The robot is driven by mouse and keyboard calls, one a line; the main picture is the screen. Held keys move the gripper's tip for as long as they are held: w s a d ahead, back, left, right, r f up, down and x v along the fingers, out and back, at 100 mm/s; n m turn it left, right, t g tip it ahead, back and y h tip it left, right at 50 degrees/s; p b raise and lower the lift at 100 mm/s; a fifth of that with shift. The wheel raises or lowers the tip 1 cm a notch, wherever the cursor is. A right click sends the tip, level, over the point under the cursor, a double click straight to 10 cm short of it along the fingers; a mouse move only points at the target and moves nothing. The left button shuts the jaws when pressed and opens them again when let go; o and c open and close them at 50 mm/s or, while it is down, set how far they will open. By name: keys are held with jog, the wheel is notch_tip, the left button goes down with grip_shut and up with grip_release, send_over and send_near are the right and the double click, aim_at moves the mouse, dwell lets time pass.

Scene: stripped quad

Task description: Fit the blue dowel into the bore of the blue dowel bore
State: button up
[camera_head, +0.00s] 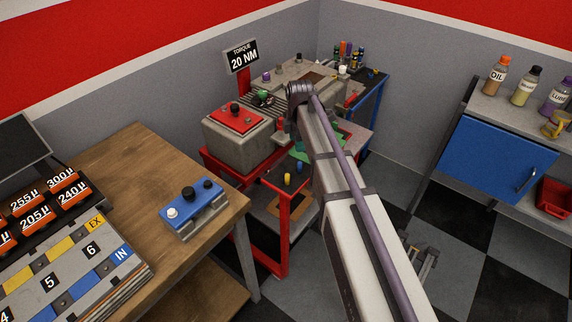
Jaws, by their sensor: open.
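My arm reaches from the bottom of the picture to the bench at the back, and its wrist bends down there. My gripper (283,134) is small and partly hidden at the arm's far end, above the area between the red-topped block and the green plate. Its jaws are open, and I see nothing held in them.
A grey block with a red top (235,119) stands left of my gripper. A green plate (304,151) lies below the wrist. A wooden table (140,165) with a blue-topped box (194,207) is at left. A shelf with bottles (498,75) and blue door is at right.

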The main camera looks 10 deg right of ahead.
aim_at(299, 162)
notch_tip(299, 162, down, 6)
jog(key=b, duration=0.5)
jog(key=shift+s+d+r+b, duration=0.1)
jog(key=shift+b, duration=0.3)
jog(key=f+b, duration=0.5)
jog(key=shift+w+d+f, duration=0.2)
jog(key=shift+d+f, duration=0.05)
jog(key=shift+d, duration=0.1)
jog(key=shift+r, duration=0.25)
jog(key=shift+c, duration=0.2)
grip_shut()
